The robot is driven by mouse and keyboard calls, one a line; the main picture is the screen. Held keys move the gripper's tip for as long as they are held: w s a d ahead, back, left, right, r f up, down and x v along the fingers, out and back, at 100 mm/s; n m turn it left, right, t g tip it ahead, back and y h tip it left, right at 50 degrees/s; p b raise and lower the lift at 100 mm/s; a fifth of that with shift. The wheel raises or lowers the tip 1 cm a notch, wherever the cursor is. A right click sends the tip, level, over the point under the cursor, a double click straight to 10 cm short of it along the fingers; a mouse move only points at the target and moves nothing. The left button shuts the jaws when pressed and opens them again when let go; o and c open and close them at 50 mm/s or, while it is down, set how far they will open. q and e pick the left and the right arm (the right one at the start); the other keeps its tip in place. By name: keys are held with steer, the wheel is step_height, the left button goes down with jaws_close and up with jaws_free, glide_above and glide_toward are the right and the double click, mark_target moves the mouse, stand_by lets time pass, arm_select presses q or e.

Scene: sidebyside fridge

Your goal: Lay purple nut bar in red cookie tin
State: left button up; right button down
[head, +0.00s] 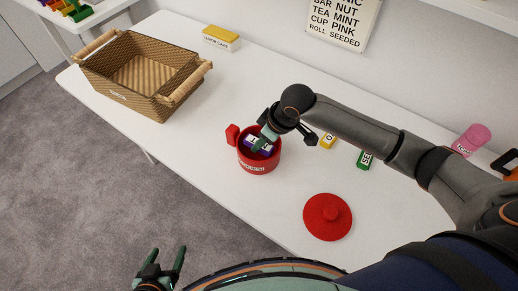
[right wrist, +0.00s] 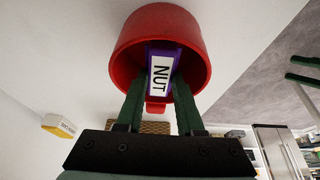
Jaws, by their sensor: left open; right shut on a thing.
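The red cookie tin (head: 259,163) stands open on the white table, and its rim also shows in the right wrist view (right wrist: 197,33). The purple nut bar (right wrist: 165,62), with a white NUT label, is between the fingers of my right gripper (right wrist: 160,88), which is shut on it. In the head view the purple nut bar (head: 262,150) is at the tin's mouth, partly hidden by the gripper. I cannot tell if it touches the tin's bottom. My left gripper (head: 167,262) is open and empty at the lower left, off the table.
The red lid (head: 327,217) lies on the table right of the tin. A wicker basket (head: 118,97) and a yellow-topped box (head: 221,39) stand at the back left. A yellow bar (head: 327,141), a green bar (head: 364,159) and a pink cup (head: 472,140) are to the right.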

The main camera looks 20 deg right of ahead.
mark_target(261, 157)
steer(key=shift+f, duration=2.2)
steer(key=shift+f, duration=0.15)
steer(key=c, duration=0.5)
jaws_free()
steer(key=shift+c, duration=0.2)
steer(key=p+v, duration=0.1)
steer(key=v, duration=1.1)
steer(key=shift+r, duration=0.2)
steer(key=shift+a, duration=0.1)
